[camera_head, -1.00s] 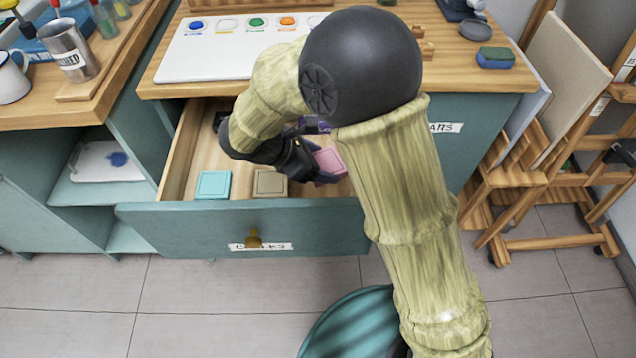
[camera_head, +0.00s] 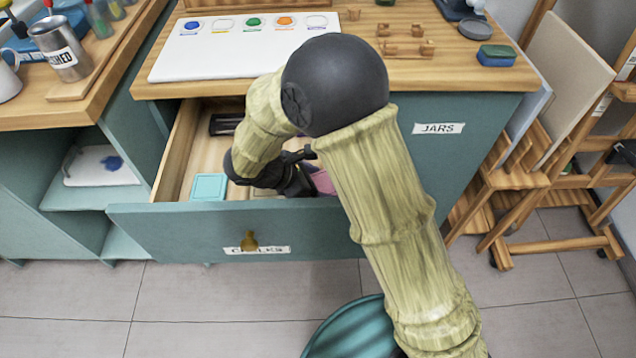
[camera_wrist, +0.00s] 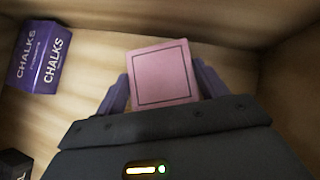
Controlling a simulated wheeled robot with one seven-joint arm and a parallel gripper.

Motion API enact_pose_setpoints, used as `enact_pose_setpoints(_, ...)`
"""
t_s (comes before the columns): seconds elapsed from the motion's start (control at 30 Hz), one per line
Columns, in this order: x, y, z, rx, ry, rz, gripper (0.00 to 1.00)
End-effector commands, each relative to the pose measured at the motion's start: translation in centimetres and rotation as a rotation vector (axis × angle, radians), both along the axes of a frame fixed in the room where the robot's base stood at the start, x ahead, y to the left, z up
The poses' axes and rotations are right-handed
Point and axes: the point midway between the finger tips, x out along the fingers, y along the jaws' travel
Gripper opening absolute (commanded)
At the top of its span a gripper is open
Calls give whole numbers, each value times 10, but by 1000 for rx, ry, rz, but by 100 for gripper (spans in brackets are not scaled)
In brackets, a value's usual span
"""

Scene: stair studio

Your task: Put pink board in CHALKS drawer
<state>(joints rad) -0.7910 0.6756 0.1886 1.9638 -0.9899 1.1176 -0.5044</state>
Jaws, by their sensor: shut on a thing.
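The pink board (camera_wrist: 162,75) is a square tile with a dark border line. In the wrist view it sits between the two fingers of my gripper (camera_wrist: 162,92), which is shut on it. In the head view only part of the pink board (camera_head: 322,182) shows beside my gripper (camera_head: 303,178), inside the open CHALKS drawer (camera_head: 180,228). My arm hides much of the gripper and drawer. Whether the board touches the drawer floor, I cannot tell.
A teal tile (camera_head: 209,187) lies at the drawer's front left. A purple CHALKS box (camera_wrist: 40,55) and a dark box (camera_wrist: 15,163) show in the wrist view. The JARS drawer (camera_head: 438,128) is at the right.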

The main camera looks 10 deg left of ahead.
Motion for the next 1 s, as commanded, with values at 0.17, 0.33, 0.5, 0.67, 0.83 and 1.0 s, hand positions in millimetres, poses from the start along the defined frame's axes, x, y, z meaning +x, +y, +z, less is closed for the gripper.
enact_pose_setpoints(0.17, 0, 0, -1, 0, 0, 0, 46)
enact_pose_setpoints(0.33, 0, 0, -2, 0, 0, 0, 91)
enact_pose_setpoints(0.5, 0, 0, -2, 0, 0, 0, 94)
enact_pose_setpoints(0.67, 0, 0, 0, 0, 0, 0, 94)
enact_pose_setpoints(0.83, -4, 6, 11, 2, -1, 1, 94)
enact_pose_setpoints(1.0, -16, 23, 33, 2, -2, 1, 94)
